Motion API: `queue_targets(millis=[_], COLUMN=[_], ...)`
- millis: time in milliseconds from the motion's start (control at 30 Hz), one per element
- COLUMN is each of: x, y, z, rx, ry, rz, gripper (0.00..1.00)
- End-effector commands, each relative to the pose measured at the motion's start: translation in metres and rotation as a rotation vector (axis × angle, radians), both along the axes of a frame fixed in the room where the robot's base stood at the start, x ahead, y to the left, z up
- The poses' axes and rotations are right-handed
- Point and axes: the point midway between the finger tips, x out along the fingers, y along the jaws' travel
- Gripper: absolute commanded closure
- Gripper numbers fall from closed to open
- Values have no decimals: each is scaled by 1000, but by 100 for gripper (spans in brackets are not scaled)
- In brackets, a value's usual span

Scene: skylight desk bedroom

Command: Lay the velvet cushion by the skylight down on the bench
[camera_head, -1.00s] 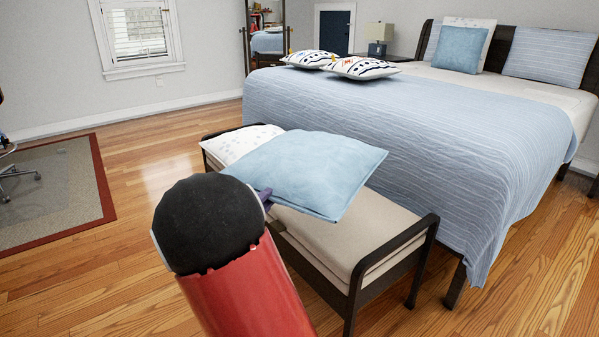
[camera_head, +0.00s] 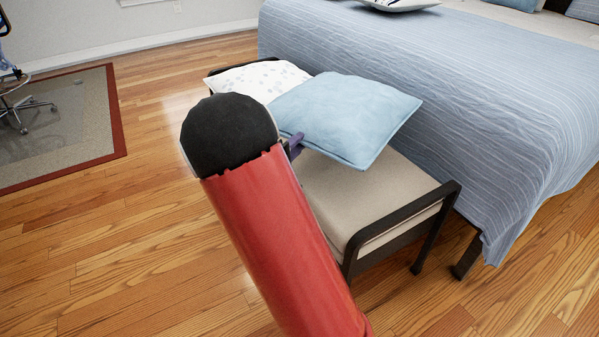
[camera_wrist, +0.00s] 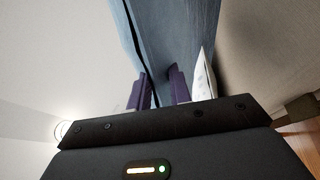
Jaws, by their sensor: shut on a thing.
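The light blue velvet cushion (camera_head: 345,115) is over the middle of the bench (camera_head: 345,200), roughly flat and a little tilted. I cannot tell whether its underside touches the seat. My gripper (camera_head: 295,143) is at the cushion's left edge, mostly hidden behind my red and black arm; a purple finger shows. In the wrist view my gripper's purple fingers (camera_wrist: 158,78) stand on either side of the blue cushion (camera_wrist: 172,30), shut on its edge. The beige bench seat (camera_wrist: 265,60) fills the right side there.
A white patterned cushion (camera_head: 258,80) lies at the bench's far left end, beside the blue one. Dark armrests (camera_head: 405,222) bound the bench. The bed (camera_head: 450,90) stands close behind it. Wooden floor (camera_head: 150,240) is clear at left, beside a rug (camera_head: 115,110).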

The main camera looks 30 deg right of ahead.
Motion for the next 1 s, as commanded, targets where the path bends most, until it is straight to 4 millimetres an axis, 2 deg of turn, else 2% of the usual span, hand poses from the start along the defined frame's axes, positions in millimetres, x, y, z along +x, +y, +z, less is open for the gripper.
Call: queue_targets(millis=[33,100,300,400,633,833,1000], x=[0,0,0,0,0,0,0], y=[-1,-1,-1,-1,-1,-1,-1], z=[-16,-34,-80,-93,-107,-135,-138], rx=[-5,-5,-5,-4,-4,-4,-3], ry=[4,3,1,-2,-2,-2,-5], rz=[-3,-2,-3,-2,-3,-3,-3], gripper=[100,100,100,100,100,100,100])
